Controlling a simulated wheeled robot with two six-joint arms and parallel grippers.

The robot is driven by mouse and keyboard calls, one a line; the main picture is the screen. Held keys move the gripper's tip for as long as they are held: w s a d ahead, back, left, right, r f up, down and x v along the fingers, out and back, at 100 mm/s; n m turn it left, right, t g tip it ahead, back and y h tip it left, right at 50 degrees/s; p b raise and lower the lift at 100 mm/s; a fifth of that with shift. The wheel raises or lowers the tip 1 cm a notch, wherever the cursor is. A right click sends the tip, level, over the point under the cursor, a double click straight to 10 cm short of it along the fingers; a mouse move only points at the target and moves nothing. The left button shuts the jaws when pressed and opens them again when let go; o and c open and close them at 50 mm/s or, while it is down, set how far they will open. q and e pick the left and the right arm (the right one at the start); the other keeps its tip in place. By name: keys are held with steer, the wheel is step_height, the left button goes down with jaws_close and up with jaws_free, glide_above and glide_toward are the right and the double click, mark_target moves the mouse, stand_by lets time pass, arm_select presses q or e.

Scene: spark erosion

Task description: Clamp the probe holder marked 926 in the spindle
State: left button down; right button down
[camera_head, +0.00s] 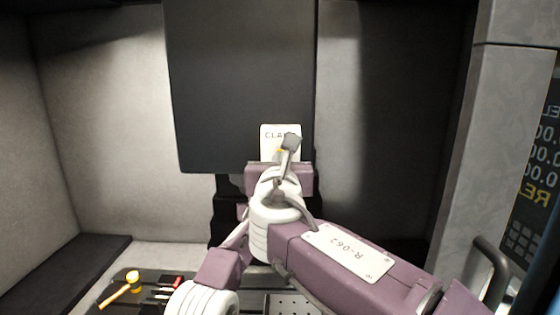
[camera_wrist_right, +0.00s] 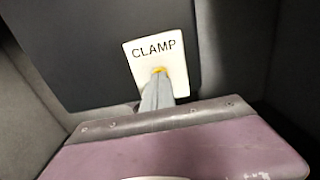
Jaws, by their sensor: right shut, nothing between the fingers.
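My right gripper (camera_wrist_right: 158,78) is shut with nothing between its fingers. Its tips are at the yellow button (camera_wrist_right: 158,70) on the white plate marked CLAMP (camera_wrist_right: 152,50); I cannot tell whether they press it. In the head view the plate (camera_head: 268,132) is on the lower part of the large dark machine head (camera_head: 240,85), and my right arm covers much of what is below. No number 926 can be read, and I cannot make out the probe holder or the spindle's clamping end. My left gripper is not in view.
A dark tray (camera_head: 112,296) at the lower left holds a yellow mallet (camera_head: 122,288) and several small tools. A perforated plate (camera_head: 290,303) is at the bottom centre. A grey column (camera_head: 515,75) with a handle and display stands at the right. Pale walls enclose the space.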

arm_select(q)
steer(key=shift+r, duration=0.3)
arm_select(e)
steer(key=shift+w, duration=0.2)
steer(key=s, duration=0.6)
stand_by(0.4)
stand_by(0.5)
